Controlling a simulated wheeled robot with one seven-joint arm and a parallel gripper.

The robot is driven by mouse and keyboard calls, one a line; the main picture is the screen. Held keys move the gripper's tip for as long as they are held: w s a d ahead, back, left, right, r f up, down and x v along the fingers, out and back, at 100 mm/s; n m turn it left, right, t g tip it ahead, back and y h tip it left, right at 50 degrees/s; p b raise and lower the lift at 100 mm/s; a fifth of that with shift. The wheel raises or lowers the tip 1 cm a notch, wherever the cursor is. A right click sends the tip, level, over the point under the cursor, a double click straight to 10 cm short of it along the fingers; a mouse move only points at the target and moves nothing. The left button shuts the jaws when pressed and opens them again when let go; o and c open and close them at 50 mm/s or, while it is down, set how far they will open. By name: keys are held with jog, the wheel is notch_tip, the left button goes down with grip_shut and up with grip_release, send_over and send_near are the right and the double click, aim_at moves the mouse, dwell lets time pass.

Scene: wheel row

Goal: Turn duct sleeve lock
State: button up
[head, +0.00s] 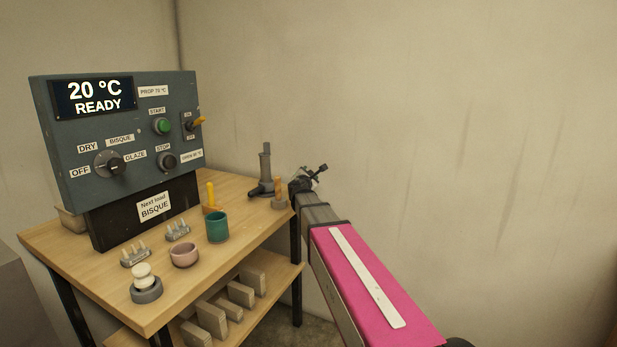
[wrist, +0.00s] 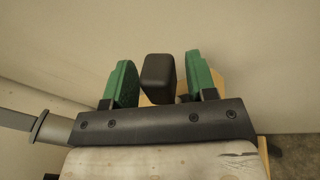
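I cannot clearly identify the duct sleeve lock. A dark grey upright tube on a wider base (head: 264,172) stands at the table's far right corner, just left of my arm's end; I cannot tell if it is the duct sleeve. In the head view my gripper is small at the far end of my arm, and its fingers are not clear. In the wrist view my gripper (wrist: 160,84) has two green fingers spread apart. A dark rounded block (wrist: 158,76) shows between them, with gaps on both sides. I cannot tell how deep it lies.
A control panel (head: 75,140) reading 20 °C READY stands on the wooden table (head: 120,298). A teal cup (head: 217,227), a pink bowl (head: 184,255) and a small orange-topped piece (head: 279,192) stand there. The wall is close behind; floor at right looks clear.

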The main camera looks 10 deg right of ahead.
grip_shut()
jog(key=shift+w+a+r+n+g, duration=0.35)
jog(key=shift+a+n, duration=0.25)
jog(key=shift+n, duration=0.45)
jog(key=shift+w+a+r+n+g, duration=0.25)
jog(key=shift+w+a+r+n, duration=0.25)
jog(key=shift+n, duration=0.55)
jog(key=shift+f, duration=0.1)
jog(key=shift+o, duration=2.2)
grip_release()
jog(key=shift+r, duration=0.5)
jog(key=s+a+r, duration=0.6)
jog(key=a+r, duration=0.4)
jog(key=shift+s, duration=0.2)
